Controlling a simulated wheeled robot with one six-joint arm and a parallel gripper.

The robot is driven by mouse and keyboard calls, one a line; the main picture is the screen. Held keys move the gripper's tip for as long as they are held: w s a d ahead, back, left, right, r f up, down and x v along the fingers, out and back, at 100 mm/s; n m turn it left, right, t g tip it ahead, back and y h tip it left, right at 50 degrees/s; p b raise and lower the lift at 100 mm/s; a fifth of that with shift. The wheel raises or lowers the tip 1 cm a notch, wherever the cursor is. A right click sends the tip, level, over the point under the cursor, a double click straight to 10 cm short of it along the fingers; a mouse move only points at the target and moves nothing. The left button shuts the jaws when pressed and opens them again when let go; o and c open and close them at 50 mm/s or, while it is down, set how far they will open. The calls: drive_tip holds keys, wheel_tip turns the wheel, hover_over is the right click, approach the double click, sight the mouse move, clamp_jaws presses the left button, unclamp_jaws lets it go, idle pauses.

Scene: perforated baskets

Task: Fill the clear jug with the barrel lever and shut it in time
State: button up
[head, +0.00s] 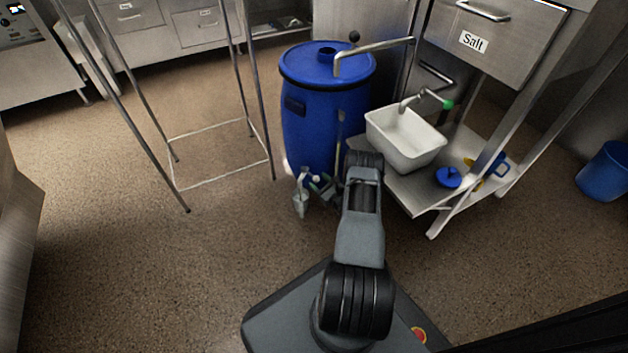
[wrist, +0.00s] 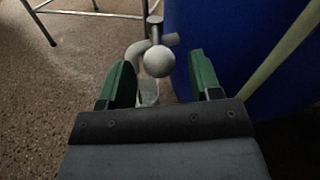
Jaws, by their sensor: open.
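The blue barrel (head: 322,128) stands upright, with a pale tap (head: 304,174) low on its front left side. The clear jug (head: 300,204) is under the tap outlet; its fill level is too small to tell. In the wrist view the tap's barrel lever (wrist: 160,62) shows a round pale knob between my gripper's green fingers. My gripper (wrist: 160,72) is open, with a gap on both sides of the knob; I cannot tell if the knob is as deep as the fingertips. Part of the jug (wrist: 148,93) shows below the knob, mostly hidden.
A steel frame (head: 222,181) stands left of the barrel. On the right, a low steel shelf (head: 405,190) carries a white basin (head: 402,145) and a blue lid (head: 448,177). A pale stick (wrist: 282,58) leans against the barrel. The floor at left is clear.

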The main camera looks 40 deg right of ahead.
sight(311, 175)
drive_tip(key=shift+w+a+b, duration=0.2)
drive_tip(key=shift+w+b, duration=0.35)
drive_tip(key=shift+w, duration=1.4)
drive_tip(key=shift+c, duration=0.3)
clamp_jaws()
